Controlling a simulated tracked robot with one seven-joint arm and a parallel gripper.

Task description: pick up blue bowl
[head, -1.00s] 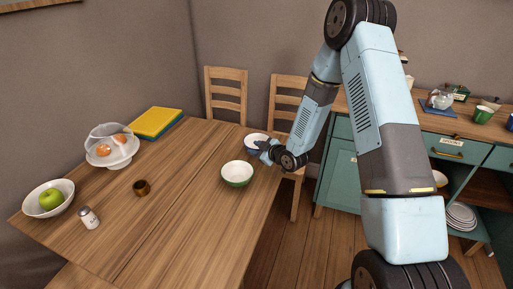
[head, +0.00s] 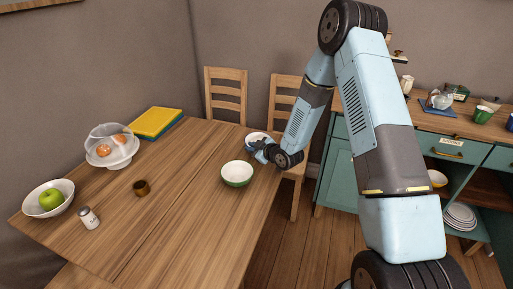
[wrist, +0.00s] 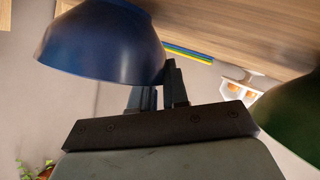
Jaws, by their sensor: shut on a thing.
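The blue bowl (head: 257,138) is at the far right corner of the wooden table in the head view, partly hidden behind my gripper. In the wrist view the blue bowl (wrist: 105,42) is large and close, with its dark blue outer side towards the camera. My gripper (head: 262,152) is at the bowl's near side. In the wrist view my gripper's fingers (wrist: 160,88) are shut on the bowl's rim side. Whether the bowl touches the table cannot be told.
A green bowl (head: 237,173) stands close by, in front and to the left of my gripper; it also shows in the wrist view (wrist: 294,115). Chairs (head: 226,92) stand behind the table.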

